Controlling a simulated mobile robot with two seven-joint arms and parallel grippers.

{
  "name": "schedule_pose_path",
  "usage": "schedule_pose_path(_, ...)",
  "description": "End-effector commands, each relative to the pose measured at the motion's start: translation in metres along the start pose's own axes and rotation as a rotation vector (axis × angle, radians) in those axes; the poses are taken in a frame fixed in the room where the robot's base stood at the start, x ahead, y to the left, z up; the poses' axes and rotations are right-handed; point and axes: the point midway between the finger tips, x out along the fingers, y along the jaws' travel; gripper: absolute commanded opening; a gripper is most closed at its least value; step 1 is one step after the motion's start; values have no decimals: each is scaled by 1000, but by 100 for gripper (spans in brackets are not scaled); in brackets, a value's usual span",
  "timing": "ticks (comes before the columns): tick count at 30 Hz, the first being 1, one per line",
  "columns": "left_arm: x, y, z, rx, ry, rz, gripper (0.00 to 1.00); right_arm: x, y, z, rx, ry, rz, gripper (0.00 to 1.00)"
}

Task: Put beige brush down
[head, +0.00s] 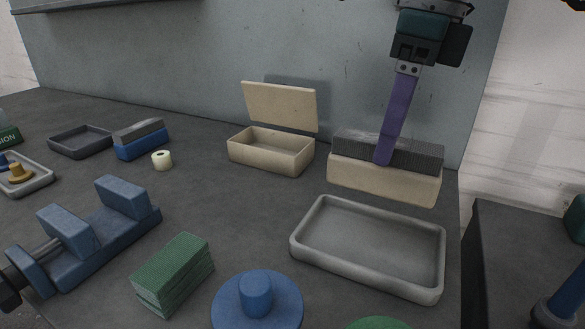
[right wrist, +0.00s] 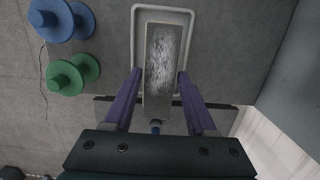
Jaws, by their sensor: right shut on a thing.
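The beige brush (head: 383,181) has a beige block with dark grey bristles facing up. It is at the back right of the table in the head view. My right gripper (head: 384,160) comes down from above with its purple fingers shut on the brush. In the right wrist view the brush (right wrist: 158,75) lies between the two fingertips (right wrist: 160,72), overlapping the grey tray (right wrist: 137,20). The brush appears held above the surface; its exact height is hard to tell. The empty grey tray (head: 300,247) lies in front of it in the head view. My left gripper is not in view.
An open beige box (head: 268,156) stands left of the brush. A green pad stack (head: 173,272), a blue spool (head: 257,300) and a blue vise (head: 95,240) are in front and left. The wall (head: 220,60) is behind; the table's right edge is close.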

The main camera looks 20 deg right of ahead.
Motion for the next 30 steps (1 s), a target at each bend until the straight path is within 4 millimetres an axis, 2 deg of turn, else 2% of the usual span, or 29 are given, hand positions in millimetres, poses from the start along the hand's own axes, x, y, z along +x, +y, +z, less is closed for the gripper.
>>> schedule_pose_path(1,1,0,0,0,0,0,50,16,1,-3,0,4,4,0)
schedule_pose_path(4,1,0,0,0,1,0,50,37,1,-5,0,2,4,0)
schedule_pose_path(11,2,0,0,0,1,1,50,60,0,-7,-1,-1,1,0)
schedule_pose_path(18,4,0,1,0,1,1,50,95,1,-11,-2,0,2,0)
schedule_pose_path(30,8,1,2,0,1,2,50,101,0,-12,-2,-1,-1,0)
